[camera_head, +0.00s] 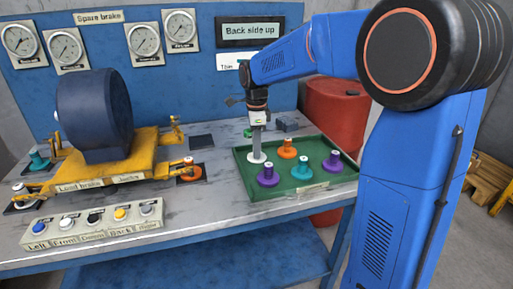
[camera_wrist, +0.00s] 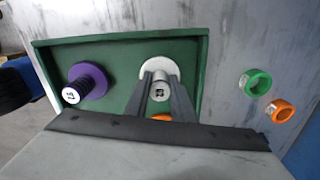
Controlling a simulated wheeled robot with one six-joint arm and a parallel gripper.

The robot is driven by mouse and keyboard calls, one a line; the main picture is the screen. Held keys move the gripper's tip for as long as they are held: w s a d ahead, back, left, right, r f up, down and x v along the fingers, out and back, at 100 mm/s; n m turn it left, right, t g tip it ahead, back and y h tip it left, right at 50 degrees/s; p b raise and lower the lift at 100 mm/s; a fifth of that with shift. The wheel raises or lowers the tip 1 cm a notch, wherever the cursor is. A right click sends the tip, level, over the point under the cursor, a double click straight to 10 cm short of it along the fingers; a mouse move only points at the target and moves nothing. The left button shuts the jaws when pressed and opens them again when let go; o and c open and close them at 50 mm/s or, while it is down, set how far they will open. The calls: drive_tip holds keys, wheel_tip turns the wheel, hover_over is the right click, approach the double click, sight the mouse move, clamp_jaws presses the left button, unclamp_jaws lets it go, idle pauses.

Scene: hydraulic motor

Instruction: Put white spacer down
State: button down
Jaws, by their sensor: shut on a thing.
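The white spacer (camera_head: 257,158), a flat disc with a central post, is at the far left corner of the green tray (camera_head: 331,185). My gripper (camera_head: 257,148) points down from above and is shut on its post. In the wrist view the white spacer's disc (camera_wrist: 162,64) shows beyond the two fingers (camera_wrist: 164,92), which stand on either side of the post. The disc is over or on the tray floor; I cannot tell if it touches.
The tray also holds purple spacers (camera_head: 268,175), a teal one (camera_head: 302,169) and an orange one (camera_head: 288,148). A yellow brake stand (camera_head: 130,160) and a button panel (camera_head: 92,223) are left.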

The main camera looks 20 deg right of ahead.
drive_tip(key=c, duration=1.5)
unclamp_jaws()
drive_tip(key=shift+f, duration=0.1)
wheel_tip(320, 180, up, 12)
drive_tip(key=s+d+n+t, duration=0.1)
drive_tip(key=s+d+n, duration=0.3)
drive_tip(key=s, duration=0.5)
drive_tip(key=s+d+f+n+t, duration=0.1)
drive_tip(key=s+f+n, duration=0.3)
drive_tip(key=s, duration=0.4)
drive_tip(key=s+d+f+n+t, duration=0.1)
drive_tip(key=s+f+n, duration=0.3)
drive_tip(key=s+n, duration=0.2)
drive_tip(key=s+d+f+n+t, duration=0.1)
drive_tip(key=s+f+n, duration=0.4)
drive_tip(key=s, duration=0.5)
drive_tip(key=shift+s+n+t, duration=0.25)
drive_tip(key=shift+n+t, duration=0.15)
drive_tip(key=shift+n, duration=0.2)
